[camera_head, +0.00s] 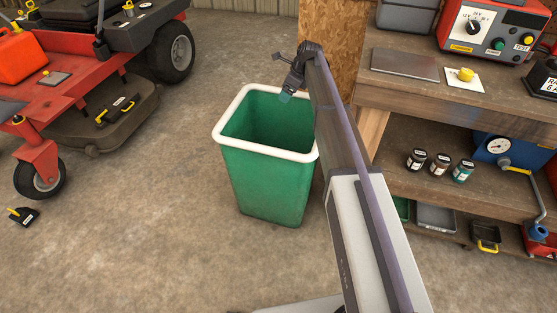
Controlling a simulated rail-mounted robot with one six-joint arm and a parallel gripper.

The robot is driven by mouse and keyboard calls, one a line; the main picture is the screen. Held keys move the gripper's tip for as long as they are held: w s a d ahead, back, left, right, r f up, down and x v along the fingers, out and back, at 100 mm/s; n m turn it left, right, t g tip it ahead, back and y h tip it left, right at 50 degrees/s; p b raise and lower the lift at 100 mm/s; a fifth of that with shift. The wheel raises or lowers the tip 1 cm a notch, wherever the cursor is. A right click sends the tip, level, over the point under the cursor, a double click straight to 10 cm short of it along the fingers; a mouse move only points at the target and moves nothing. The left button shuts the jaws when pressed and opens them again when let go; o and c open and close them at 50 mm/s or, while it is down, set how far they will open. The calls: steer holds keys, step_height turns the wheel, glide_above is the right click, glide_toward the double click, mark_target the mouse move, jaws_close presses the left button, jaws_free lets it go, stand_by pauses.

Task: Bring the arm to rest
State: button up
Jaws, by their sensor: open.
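My arm reaches forward from the bottom right of the picture, its long link sloping up and slightly left. At its far end the wrist bends down and left, with my gripper (284,97) over the open top of a green bin (265,183) with a white rim. My gripper is small in this view. It is open, and I see nothing held in it. My arm hides part of the bin's right side.
A wooden workbench (400,90) with a lower shelf stands close on the right, holding a tester box (492,27), several jars and trays. A red mower (75,85) stands at the left. A small black item (22,216) lies on the floor. The concrete floor (130,240) between is clear.

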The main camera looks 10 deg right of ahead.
stand_by(0.3)
steer(key=s+a+f+n+g+h, duration=0.1)
steer(key=s+a+n+h, duration=0.1)
steer(key=s+n, duration=1.45)
steer(key=s+a+n+g+h, duration=0.15)
steer(key=s+n, duration=0.65)
steer(key=s, duration=1.7)
step_height(320, 180, up, 24)
steer(key=w+p, duration=0.2)
steer(key=p, duration=2.2)
step_height(320, 180, down, 18)
steer(key=b, duration=1.8)
steer(key=shift+w+d+f, duration=0.2)
steer(key=shift+d+f, duration=0.05)
steer(key=shift+d, duration=0.1)
